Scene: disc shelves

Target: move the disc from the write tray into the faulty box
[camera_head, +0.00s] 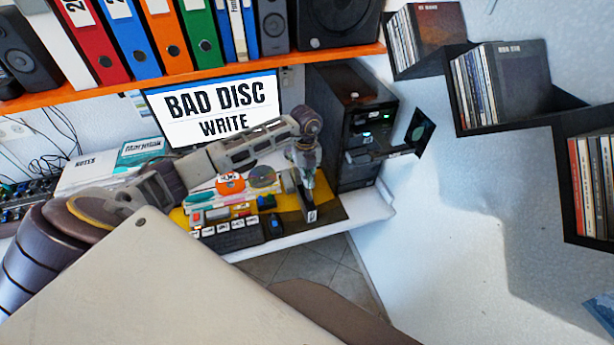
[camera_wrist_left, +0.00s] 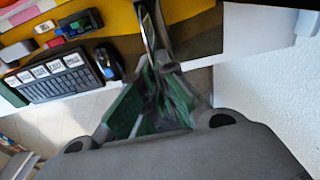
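My left gripper (camera_head: 306,180) is over the right part of the desk, in front of the computer tower (camera_head: 348,105). In the left wrist view its green-padded fingers (camera_wrist_left: 153,70) close together on a thin, dark, shiny thing seen edge-on, which looks like the disc (camera_wrist_left: 148,25). The write tray (camera_head: 385,154) sticks out of the tower to the right, and no disc can be made out lying on it. I cannot pick out a box marked faulty. My right gripper does not show.
A keyboard (camera_head: 232,238) and a mouse (camera_head: 274,226) lie on the yellow and black mat, with small coloured items behind them. An orange shelf (camera_head: 200,75) with binders hangs above. Black shelves with disc cases (camera_head: 503,80) are on the right wall.

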